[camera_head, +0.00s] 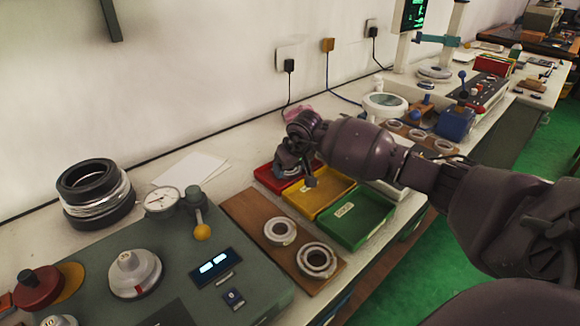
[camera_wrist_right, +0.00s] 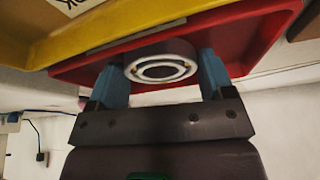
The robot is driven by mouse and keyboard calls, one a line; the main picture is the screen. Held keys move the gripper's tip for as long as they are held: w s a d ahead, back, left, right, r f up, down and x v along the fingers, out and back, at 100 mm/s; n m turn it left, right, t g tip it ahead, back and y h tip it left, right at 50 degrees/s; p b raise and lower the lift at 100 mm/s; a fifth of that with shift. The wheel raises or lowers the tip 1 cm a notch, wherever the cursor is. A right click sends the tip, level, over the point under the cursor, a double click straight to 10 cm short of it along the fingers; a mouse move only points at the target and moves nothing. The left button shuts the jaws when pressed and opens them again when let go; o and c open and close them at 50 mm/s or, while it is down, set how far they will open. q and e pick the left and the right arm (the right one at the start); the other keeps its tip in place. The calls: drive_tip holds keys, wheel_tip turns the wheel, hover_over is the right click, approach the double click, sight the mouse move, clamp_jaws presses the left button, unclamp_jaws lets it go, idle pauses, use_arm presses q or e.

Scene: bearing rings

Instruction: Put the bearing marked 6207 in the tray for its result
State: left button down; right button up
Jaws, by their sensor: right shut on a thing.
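My right gripper (camera_head: 296,168) is over the red tray (camera_head: 265,181), at the left end of a row of three trays. In the right wrist view, the blue fingers of the gripper (camera_wrist_right: 161,78) are shut on a light grey bearing (camera_wrist_right: 160,62), with the red tray (camera_wrist_right: 262,24) behind it. Its marking cannot be read, and I cannot tell whether it touches the tray floor. The yellow tray (camera_head: 318,196) and the labelled green tray (camera_head: 360,219) look empty. Two more bearings (camera_head: 280,231) (camera_head: 316,261) lie on a brown board. My left gripper is not in view.
A green-grey bench unit with a dial gauge (camera_head: 161,200), a yellow-knobbed lever (camera_head: 202,231) and a lit display (camera_head: 212,265) stands at the front left. Black rings (camera_head: 95,192) are stacked near the wall. Several bearings (camera_head: 418,134) lie on a board beyond my right arm.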

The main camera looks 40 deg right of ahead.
drive_tip(key=shift+r, duration=0.15)
drive_tip(key=shift+f, duration=0.45)
drive_tip(key=shift+s+f+b, duration=0.1)
drive_tip(key=shift+b, duration=0.2)
